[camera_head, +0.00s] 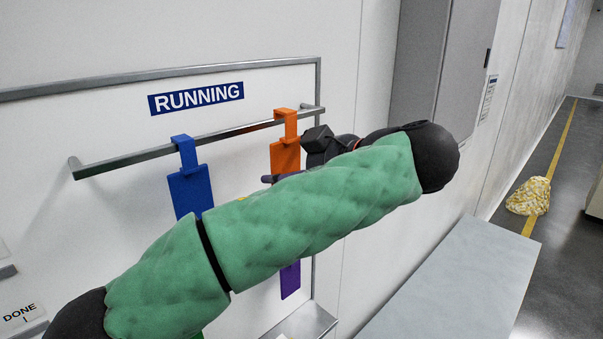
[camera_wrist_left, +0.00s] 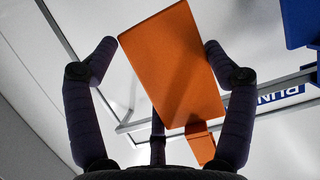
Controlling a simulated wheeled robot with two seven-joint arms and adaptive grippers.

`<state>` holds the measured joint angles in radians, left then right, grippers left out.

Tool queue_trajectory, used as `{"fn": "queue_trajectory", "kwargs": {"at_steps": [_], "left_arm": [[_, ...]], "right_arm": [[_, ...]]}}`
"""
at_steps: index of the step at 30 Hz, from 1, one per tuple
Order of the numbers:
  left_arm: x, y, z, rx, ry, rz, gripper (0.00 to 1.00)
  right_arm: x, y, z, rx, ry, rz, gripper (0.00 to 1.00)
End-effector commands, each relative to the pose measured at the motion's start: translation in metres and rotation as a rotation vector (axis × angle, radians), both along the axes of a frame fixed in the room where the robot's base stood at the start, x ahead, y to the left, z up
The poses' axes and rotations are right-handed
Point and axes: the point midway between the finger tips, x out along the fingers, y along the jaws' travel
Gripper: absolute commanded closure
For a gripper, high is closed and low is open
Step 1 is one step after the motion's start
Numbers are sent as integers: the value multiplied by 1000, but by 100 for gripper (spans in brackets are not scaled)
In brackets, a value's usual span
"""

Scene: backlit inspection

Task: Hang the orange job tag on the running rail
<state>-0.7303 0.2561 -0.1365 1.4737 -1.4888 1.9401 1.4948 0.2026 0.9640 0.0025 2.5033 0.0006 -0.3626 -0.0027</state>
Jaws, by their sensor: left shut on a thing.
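The orange job tag (camera_head: 285,155) is at the right end of the running rail (camera_head: 135,159), with its hook at the rail, seemingly over it. Whether the hook bears the tag's weight I cannot tell. My left gripper (camera_head: 293,158) is shut on the tag's plate. In the left wrist view the tag (camera_wrist_left: 172,65) lies between the two fingers of the gripper (camera_wrist_left: 160,57), at its side edges. Part of the tag's lower plate is hidden behind my arm in the head view. My right gripper is not in view.
A blue tag (camera_head: 190,190) hangs on the rail to the left. A purple tag (camera_head: 290,280) shows below my arm. The RUNNING sign (camera_head: 196,98) is above the rail. A grey surface (camera_head: 450,290) is at lower right; a yellowish bag (camera_head: 529,196) lies on the floor.

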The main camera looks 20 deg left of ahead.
Motion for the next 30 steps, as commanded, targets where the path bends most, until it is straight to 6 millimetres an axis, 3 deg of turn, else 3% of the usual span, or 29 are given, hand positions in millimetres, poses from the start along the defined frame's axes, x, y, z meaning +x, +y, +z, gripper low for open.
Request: {"fn": "queue_trajectory", "kwargs": {"at_steps": [21, 30], "left_arm": [[18, 46, 1, 0, 0, 2, 42], [18, 46, -13, 1, 0, 0, 42]], "right_arm": [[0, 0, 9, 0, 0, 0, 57], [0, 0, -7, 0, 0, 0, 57]]}}
